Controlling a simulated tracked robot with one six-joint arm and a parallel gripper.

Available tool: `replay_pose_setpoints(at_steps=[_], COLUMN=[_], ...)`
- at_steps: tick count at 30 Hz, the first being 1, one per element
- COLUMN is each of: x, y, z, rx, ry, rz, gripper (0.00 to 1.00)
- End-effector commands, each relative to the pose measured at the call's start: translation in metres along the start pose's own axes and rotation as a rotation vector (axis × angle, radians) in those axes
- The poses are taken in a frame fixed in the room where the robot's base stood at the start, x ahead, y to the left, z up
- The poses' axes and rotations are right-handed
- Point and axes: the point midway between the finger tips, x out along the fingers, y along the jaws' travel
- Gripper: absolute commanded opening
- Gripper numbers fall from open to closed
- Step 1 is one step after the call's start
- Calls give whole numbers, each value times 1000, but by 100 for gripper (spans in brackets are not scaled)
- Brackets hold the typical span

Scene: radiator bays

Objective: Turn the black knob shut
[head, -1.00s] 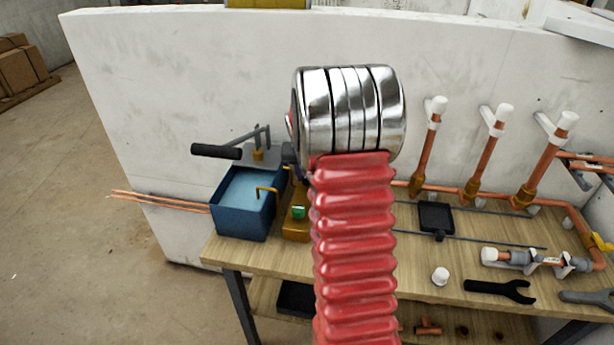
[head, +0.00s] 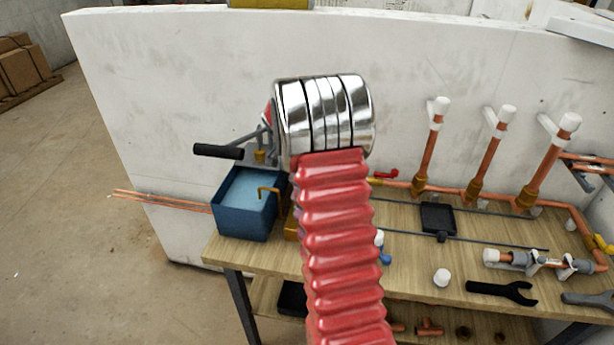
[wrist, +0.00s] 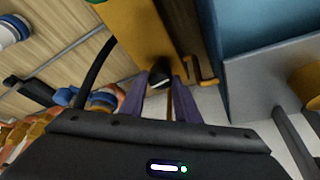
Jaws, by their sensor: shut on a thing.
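The black knob (wrist: 160,77) sits on the yellow block (wrist: 138,35) beside the blue tank in the wrist view. My gripper (wrist: 159,83) has its two purple fingers on either side of the knob, shut on it. The knob's turn angle is hard to tell. In the head view my red and silver arm hides the knob, the gripper and most of the block. The blue tank (head: 238,222) of water, with a black-handled lever (head: 218,152), stands just left of the arm.
The wooden bench (head: 405,275) holds a black tray (head: 438,217), a white cap (head: 441,277) and a black wrench (head: 502,291). Copper risers (head: 428,150) stand along the white wall (head: 180,80). A red valve handle (head: 387,173) and a blue-and-white fitting (head: 382,248) are right of my arm.

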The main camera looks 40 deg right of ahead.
Motion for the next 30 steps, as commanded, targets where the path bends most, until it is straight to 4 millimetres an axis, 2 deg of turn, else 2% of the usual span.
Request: replay_pose_setpoints(at_steps=[11,26,27,30], x=[1,1,1,1], y=[1,1,1,1], z=[-3,-4,-4,-3], rx=[169,189,189,189], ry=[3,3,4,3], rz=[73,82,82,81], gripper=[7,7,32,39])
